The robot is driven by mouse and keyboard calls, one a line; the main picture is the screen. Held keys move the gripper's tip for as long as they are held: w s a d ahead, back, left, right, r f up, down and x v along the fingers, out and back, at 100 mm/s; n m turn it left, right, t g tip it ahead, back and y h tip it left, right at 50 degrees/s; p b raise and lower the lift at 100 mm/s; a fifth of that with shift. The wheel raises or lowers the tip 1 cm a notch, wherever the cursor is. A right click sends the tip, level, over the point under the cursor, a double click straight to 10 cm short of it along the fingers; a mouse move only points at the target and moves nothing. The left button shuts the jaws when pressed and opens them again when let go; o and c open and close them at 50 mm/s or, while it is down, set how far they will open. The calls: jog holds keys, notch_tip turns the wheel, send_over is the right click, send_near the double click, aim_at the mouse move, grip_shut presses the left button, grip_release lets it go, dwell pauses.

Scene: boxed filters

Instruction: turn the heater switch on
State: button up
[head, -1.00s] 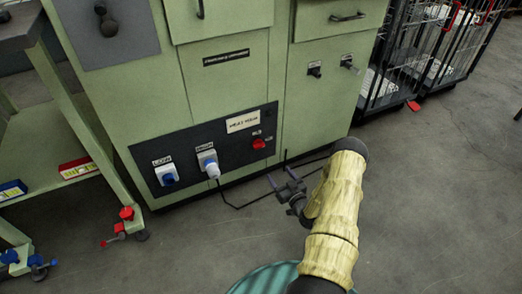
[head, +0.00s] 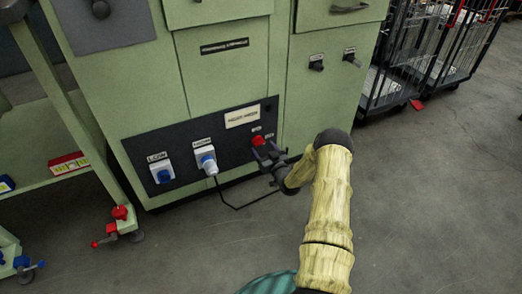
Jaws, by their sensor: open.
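A red rotary switch (head: 258,140) sits on the dark panel (head: 185,140) low on the green cabinet, below a cream label (head: 242,117) whose text is too blurred to read surely. I take it as the heater switch; its exact angle is hard to tell. My gripper (head: 270,158) is open, with its dark fingers right at the lower right of the red switch, partly overlapping it in the picture. I cannot tell whether they touch it.
Two blue-and-white sockets (head: 160,171) sit left of the switch; a plug with a black cable (head: 222,195) is in the right one. Black switches (head: 316,62) are higher on the cabinet. Wire cages (head: 405,60) stand right, a wheeled green bench (head: 60,165) left. The front floor is clear.

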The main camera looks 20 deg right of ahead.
aim_at(260, 144)
jog(key=shift+w+f+b, duration=0.1)
jog(key=shift+w+b, duration=0.35)
jog(key=shift+w, duration=1.15)
jog(key=shift+a, duration=0.1)
jog(key=c, duration=1)
